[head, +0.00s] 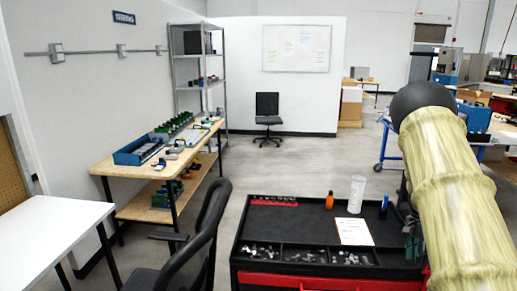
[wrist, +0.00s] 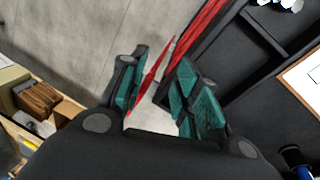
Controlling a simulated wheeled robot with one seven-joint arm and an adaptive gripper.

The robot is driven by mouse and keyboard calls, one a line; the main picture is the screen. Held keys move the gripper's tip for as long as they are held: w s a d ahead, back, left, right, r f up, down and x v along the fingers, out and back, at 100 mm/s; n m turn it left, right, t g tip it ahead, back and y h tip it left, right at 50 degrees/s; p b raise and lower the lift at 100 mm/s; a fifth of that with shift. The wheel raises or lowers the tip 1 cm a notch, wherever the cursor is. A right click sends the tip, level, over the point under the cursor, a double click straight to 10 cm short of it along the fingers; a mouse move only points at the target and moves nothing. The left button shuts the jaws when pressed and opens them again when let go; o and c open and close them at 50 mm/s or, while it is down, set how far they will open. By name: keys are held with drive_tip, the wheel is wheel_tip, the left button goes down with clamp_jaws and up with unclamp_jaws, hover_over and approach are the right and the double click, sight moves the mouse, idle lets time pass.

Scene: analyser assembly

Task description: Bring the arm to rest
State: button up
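My gripper (wrist: 160,85) shows in the wrist view with its two teal-padded fingers apart and nothing held between them. Past the fingertips lie the grey floor and the red edge of the black tool cart. In the head view my arm reaches down along the right side, and part of the gripper (head: 411,232) shows beside the right edge of the tool cart (head: 300,222). Most of the gripper is hidden there behind my own arm.
The cart top holds an orange bottle (head: 329,200), a clear cylinder (head: 356,194), a paper sheet (head: 354,231) and compartments of small parts. A black chair (head: 195,250) stands left of the cart. A white table (head: 45,235) is at far left.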

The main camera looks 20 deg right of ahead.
drive_tip(key=s+a+f+n+h, duration=0.1)
drive_tip(key=s+a+f+n, duration=0.4)
drive_tip(key=a+f, duration=0.65)
drive_tip(key=s+a+f+n+h, duration=0.1)
drive_tip(key=s+a+f+n, duration=0.3)
drive_tip(key=a+f, duration=0.75)
drive_tip(key=s+a+f+n+t+y, duration=0.1)
drive_tip(key=s+a+n, duration=0.4)
drive_tip(key=s+a, duration=0.5)
drive_tip(key=s+a+f+n+t+y, duration=0.1)
drive_tip(key=s+a+n, duration=0.4)
drive_tip(key=s+a, duration=0.5)
drive_tip(key=a, duration=0.9)
drive_tip(key=shift+s, duration=0.4)
drive_tip(key=shift+a+y, duration=0.1)
drive_tip(key=shift+y, duration=0.2)
